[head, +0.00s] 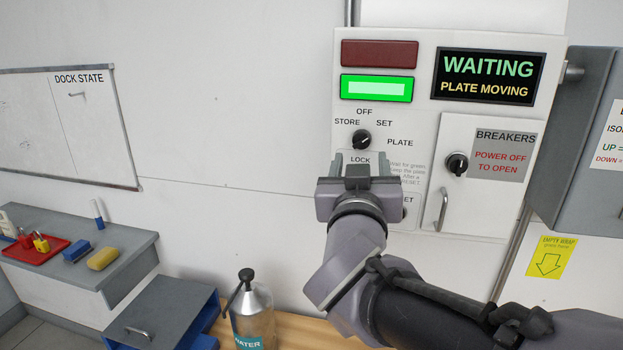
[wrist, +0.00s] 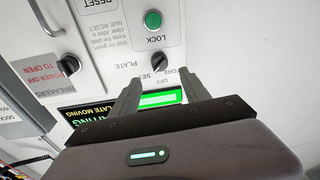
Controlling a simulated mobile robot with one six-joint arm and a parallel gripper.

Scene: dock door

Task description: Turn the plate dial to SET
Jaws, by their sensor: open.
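The plate dial (head: 361,139) is a round black knob on the white wall panel, with OFF, STORE, SET and PLATE printed around it. Its small pale mark seems to point up and right, toward SET, but is too small to be sure. My gripper (head: 359,164) is open and empty just below the dial in the head view. In the wrist view, which shows the panel upside down, the dial (wrist: 160,62) lies just beyond the gap between my open fingertips (wrist: 159,77). I see no contact with it.
A screen (head: 488,77) reads WAITING, PLATE MOVING. The green lamp (head: 377,88) is lit; the red lamp (head: 379,53) is dark. A green LOCK button (wrist: 153,20) sits near the dial. The breaker door (head: 459,212) has its own knob (head: 456,164). A water bottle (head: 250,305) stands below.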

